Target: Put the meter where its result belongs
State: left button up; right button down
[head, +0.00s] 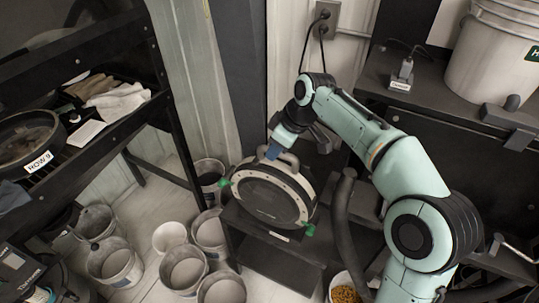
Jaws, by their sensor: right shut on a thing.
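The meter (264,199) is a round grey-black disc housing with a pale rim, green tabs at its left and lower right, and a dark handle on top. It is upright, facing me, at the dark low stand (272,261) in the middle; I cannot tell whether it rests on it. My right gripper (274,152) comes from the upper right and is shut on the meter's top handle, its blue fingertips at the handle. The far side of the grip is hidden. My left gripper is not in view.
A dark rack at left holds another round meter labelled ROW 9 (26,139) and a folded pale cloth (117,102). Several grey buckets (184,269) crowd the floor left of the stand. At right, a bench shelf carries a large white bucket (495,55) and a small labelled device (402,76).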

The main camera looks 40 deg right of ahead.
jog(key=shift+w+d+r+p, duration=0.15)
jog(key=shift+w+d, duration=0.2)
jog(key=shift+d, duration=0.25)
jog(key=shift+w+d+r+p, duration=0.1)
jog(key=shift+w+d+p, duration=0.1)
jog(key=shift+w+d, duration=0.3)
jog(key=shift+w+d+r+p, duration=0.1)
jog(key=shift+w+d+p, duration=0.1)
jog(key=shift+d, duration=0.5)
jog(key=shift+f, duration=0.75)
jog(key=shift+f+b, duration=0.1)
jog(key=shift+b, duration=0.2)
jog(key=c, duration=1.4)
grip_release()
jog(key=shift+f, duration=0.4)
jog(key=o, duration=0.4)
jog(key=shift+s+r, duration=0.1)
jog(key=p+v, duration=0.2)
jog(key=v, duration=1)
jog(key=shift+d+r+p, duration=0.1)
jog(key=shift+p, duration=0.25)
